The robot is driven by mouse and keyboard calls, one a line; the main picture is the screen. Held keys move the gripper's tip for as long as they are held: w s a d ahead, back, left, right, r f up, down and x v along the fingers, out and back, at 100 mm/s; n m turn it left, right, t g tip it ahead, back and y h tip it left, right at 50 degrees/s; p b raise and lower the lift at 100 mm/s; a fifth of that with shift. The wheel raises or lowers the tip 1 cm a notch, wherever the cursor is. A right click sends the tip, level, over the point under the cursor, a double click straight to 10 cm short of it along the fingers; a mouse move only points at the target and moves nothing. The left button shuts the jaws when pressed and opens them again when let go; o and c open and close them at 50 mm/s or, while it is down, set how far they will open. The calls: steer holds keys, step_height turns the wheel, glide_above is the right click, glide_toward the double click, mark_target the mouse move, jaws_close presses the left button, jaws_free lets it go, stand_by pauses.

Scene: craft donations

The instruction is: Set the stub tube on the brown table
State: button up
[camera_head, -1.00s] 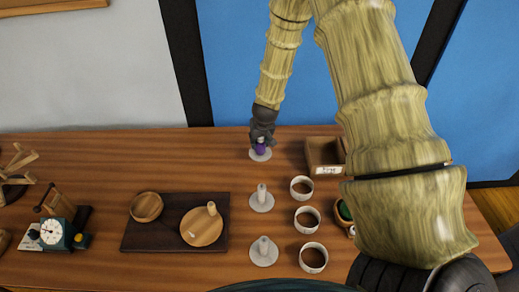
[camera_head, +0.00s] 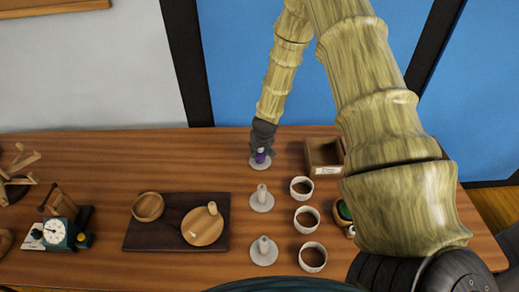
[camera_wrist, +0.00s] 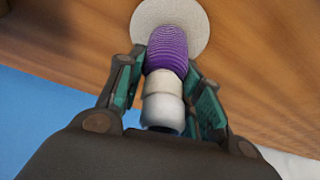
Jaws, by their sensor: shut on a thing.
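My gripper (camera_head: 261,150) is over the farthest of the white disc stands on the brown table (camera_head: 110,165). In the wrist view, my gripper (camera_wrist: 165,90) is shut on a pale tube (camera_wrist: 162,105) with a ribbed purple winding (camera_wrist: 168,50), which looks like the stub tube. In the head view only a bit of purple (camera_head: 260,158) shows below the fingers. The tube lines up with the white disc (camera_wrist: 150,14); it also shows in the head view (camera_head: 254,165). I cannot tell whether tube and disc touch, or whether a peg is inside.
Two more white disc stands with upright pegs (camera_head: 262,193) (camera_head: 264,244) stand nearer. White rings (camera_head: 301,179) and a wooden box (camera_head: 311,155) are to the right. A dark board (camera_head: 140,235) with a bowl lies left. Bare table lies left of my gripper.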

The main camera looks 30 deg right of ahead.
steer(key=shift+f, duration=0.15)
steer(key=o, duration=0.9)
steer(key=shift+c, duration=0.2)
steer(key=shift+r, duration=0.2)
steer(key=b+v, duration=0.3)
steer(key=v, duration=0.9)
